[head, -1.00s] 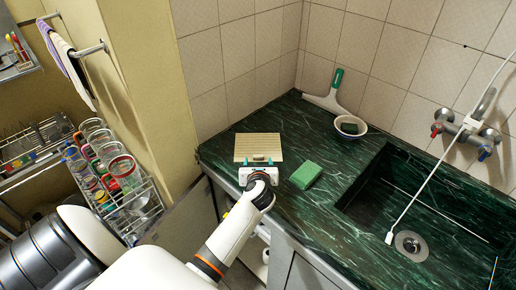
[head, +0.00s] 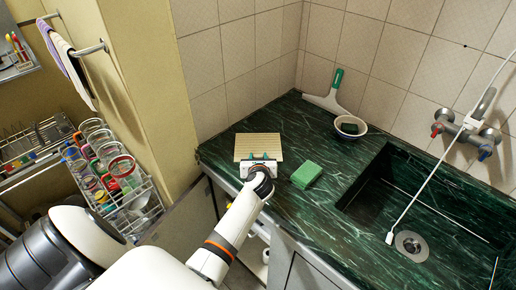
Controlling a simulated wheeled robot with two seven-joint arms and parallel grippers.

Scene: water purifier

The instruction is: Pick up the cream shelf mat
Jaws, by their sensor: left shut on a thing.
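The cream shelf mat (head: 257,141) is a flat ribbed rectangle at the left end of the dark green marble counter, near the tiled corner. The fingers are shut on that edge. The mat appears to lie at counter level; I cannot tell whether it is lifted at all. My right gripper is not in view.
A green sponge (head: 306,175) lies just right of my left gripper. A bowl (head: 350,127) and a squeegee (head: 329,98) are farther back. The sink (head: 425,200) with a white hose is to the right. A wire rack (head: 125,195) with jars stands at left.

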